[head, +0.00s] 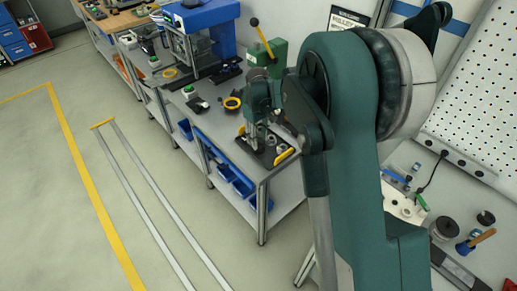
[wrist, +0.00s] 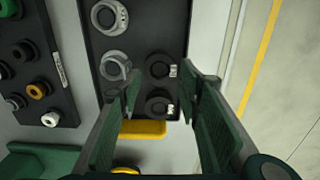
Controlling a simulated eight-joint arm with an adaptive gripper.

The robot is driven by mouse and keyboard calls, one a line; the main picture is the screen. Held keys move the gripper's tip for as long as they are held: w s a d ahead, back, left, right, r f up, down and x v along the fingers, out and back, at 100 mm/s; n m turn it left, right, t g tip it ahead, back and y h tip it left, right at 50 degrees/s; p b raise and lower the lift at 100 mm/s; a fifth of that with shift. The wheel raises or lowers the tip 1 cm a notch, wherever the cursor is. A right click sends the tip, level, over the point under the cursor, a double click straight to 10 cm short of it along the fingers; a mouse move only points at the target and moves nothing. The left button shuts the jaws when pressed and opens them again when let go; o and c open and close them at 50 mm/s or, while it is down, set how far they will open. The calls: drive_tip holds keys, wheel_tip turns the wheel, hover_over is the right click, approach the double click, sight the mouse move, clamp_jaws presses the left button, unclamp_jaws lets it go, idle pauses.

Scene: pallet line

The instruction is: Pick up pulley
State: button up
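A dark tray (wrist: 139,43) with a yellow end handle (wrist: 142,128) lies below my gripper in the wrist view. It holds two light grey ring-shaped parts (wrist: 116,66) on the left and two black ring-shaped parts (wrist: 158,66) with small white tags on the right. I cannot tell for sure which of them is the pulley. My gripper (wrist: 158,88) is open, its fingers apart with nothing held. The black rings show between and just beyond the fingertips. In the head view my gripper (head: 258,132) is over the tray (head: 267,158) and partly hides it.
A second dark tray (wrist: 38,62) with several small knobs and rings lies left in the wrist view. In the head view, a blue machine (head: 205,15) and a green press (head: 272,54) with a yellow lever stand behind. Blue bins (head: 240,186) sit under the bench.

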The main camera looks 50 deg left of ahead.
drive_tip(key=shift+d+f, duration=0.1)
drive_tip(key=shift+f, duration=2.15)
drive_tip(key=c, duration=0.6)
